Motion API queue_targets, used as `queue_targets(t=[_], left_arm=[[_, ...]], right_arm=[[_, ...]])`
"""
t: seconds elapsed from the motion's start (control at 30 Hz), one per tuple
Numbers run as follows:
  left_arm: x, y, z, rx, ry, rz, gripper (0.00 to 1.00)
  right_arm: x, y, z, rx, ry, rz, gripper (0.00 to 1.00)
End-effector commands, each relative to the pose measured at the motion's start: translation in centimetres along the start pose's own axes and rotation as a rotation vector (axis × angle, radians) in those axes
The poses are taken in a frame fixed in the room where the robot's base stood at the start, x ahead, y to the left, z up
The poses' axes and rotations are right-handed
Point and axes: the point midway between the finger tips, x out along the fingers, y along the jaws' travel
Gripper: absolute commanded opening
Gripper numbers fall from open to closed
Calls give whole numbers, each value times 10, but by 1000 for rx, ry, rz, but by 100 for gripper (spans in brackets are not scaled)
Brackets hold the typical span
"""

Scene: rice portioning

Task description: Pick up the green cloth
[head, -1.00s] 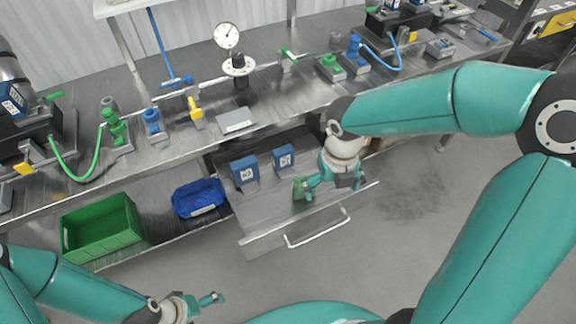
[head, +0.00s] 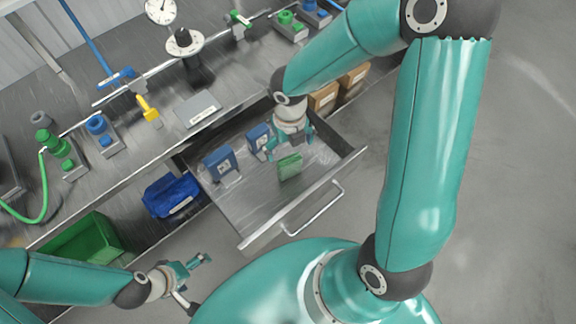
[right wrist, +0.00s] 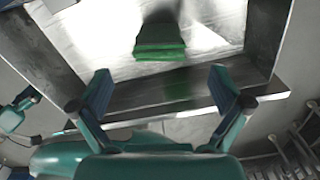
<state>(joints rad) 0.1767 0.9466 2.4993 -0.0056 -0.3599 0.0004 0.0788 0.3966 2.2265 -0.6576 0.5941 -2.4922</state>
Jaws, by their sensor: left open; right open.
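The green cloth (head: 289,167) lies folded in the open metal drawer (head: 262,205), right of two blue boxes. It also shows in the right wrist view (right wrist: 160,42), beyond my fingertips and between their lines. My right gripper (head: 288,150) is over the drawer, close behind the cloth in the head view. In the right wrist view my right gripper (right wrist: 163,88) is open and empty, with a gap between it and the cloth. My left gripper (head: 201,272) is open and empty, low in front of the bench, away from the drawer.
Two blue boxes (head: 219,162) stand in the drawer's left part. The drawer handle (head: 315,210) sticks out in front. A blue bin (head: 172,195) and a green crate (head: 88,240) are left of the drawer. Brown boxes (head: 324,97) lie behind it. Bench fixtures stand above.

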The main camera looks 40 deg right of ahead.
Motion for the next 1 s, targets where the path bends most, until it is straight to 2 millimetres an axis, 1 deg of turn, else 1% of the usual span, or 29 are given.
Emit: queue_targets(t=[0.03,0.1,0.2,0.37,0.47,0.6,0.7,0.8,1.0], left_arm=[[4,-1,0,0,0,0,97],[6,-2,0,0,0,0,97],[7,-3,0,0,0,0,97],[9,-3,0,0,1,0,97],[11,-4,0,0,1,0,97],[18,-6,0,0,1,0,97],[21,-8,0,0,1,0,97],[21,-8,0,0,1,0,97],[21,-7,0,0,1,0,97]], right_arm=[[12,0,-1,-1,4,0,100],[22,0,0,-2,2,0,100],[30,1,0,-3,0,0,100],[37,1,0,-3,0,0,100],[49,2,0,-4,2,0,100],[72,2,-1,-4,3,0,100],[81,2,-1,-3,1,0,100],[84,3,0,-4,0,1,100],[84,3,0,-4,-1,1,100]])
